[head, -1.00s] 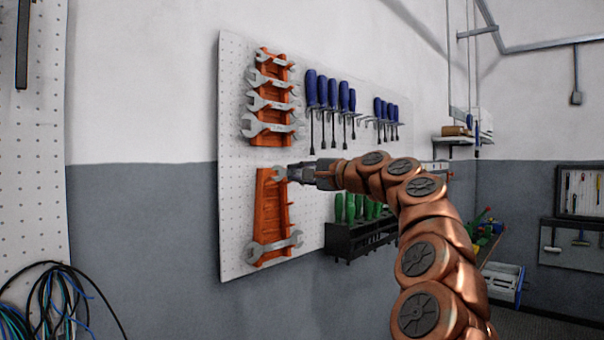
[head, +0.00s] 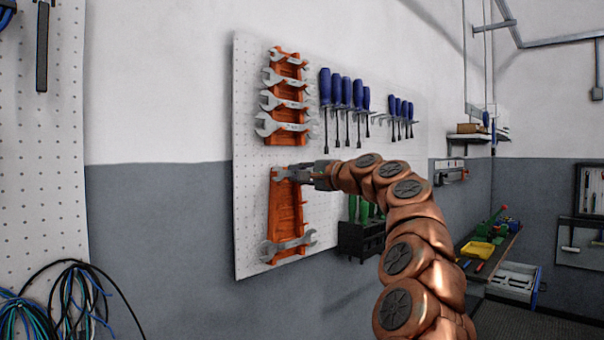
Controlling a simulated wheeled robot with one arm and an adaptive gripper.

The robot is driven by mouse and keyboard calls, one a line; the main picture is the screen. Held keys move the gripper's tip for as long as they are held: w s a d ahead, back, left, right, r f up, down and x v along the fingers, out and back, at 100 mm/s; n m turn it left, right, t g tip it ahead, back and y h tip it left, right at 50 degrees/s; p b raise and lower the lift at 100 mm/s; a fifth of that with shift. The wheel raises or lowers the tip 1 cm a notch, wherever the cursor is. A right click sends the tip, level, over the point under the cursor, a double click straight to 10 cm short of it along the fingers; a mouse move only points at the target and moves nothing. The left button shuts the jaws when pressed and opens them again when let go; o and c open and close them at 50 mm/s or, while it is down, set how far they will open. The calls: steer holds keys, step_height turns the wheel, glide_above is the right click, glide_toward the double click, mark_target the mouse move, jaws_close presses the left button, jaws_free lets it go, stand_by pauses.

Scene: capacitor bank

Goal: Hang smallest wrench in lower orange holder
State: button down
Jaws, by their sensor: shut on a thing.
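The lower orange holder (head: 285,213) is fixed to the white pegboard, with its middle slots bare. A large wrench (head: 288,246) hangs across its bottom. My gripper (head: 308,174) is at the top of this holder and is shut on a small grey wrench (head: 282,173). The wrench's open end points left, in front of the holder's top. I cannot tell whether it touches or rests in the top slot. The gripper hides the wrench's right part. The upper orange holder (head: 288,140) carries several wrenches of graded size.
Blue screwdrivers (head: 346,92) hang right of the upper holder. A black rack (head: 358,238) with green-handled tools sits right of the lower holder, partly behind my arm. Cables (head: 70,300) hang at lower left. A bench (head: 490,250) stands at right.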

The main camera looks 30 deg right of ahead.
steer(key=shift+w+a+f, duration=0.15)
steer(key=shift+w+f, duration=0.2)
steer(key=shift+w, duration=0.2)
steer(key=shift+w+a+f, duration=0.1)
steer(key=shift+w+f, duration=0.2)
steer(key=shift+w, duration=0.2)
steer(key=c, duration=1)
jaws_free()
steer(key=shift+c, duration=0.2)
steer(key=v, duration=1.2)
